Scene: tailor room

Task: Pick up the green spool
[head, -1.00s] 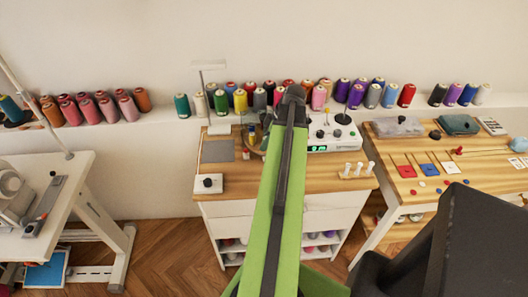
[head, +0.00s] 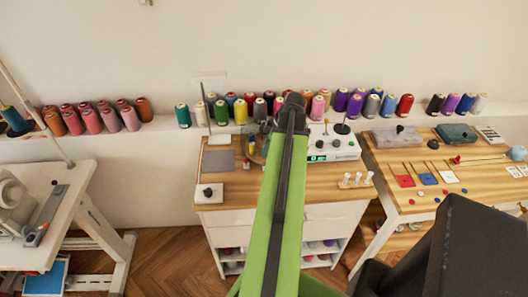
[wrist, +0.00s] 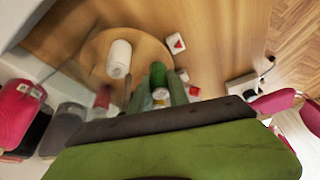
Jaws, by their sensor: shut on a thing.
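A small green spool (wrist: 158,77) with a pale lower end sits between the fingers of my gripper (wrist: 159,90) in the wrist view. The gripper is shut on it. A round wooden board (wrist: 92,62) lies behind it, with a white spool (wrist: 119,56) standing on the board to the left. In the head view my own arm hides the gripper and the held spool. Other green spools stand on the wall shelf, one at the left (head: 183,116) and one further right (head: 220,113).
A long row of coloured spools lines the wall shelf (head: 160,124). The middle wooden table (head: 237,187) holds a white control box (head: 335,146) and a stand. In the wrist view a red spool (wrist: 103,97) and a grey spool (wrist: 68,122) are close to the gripper's left.

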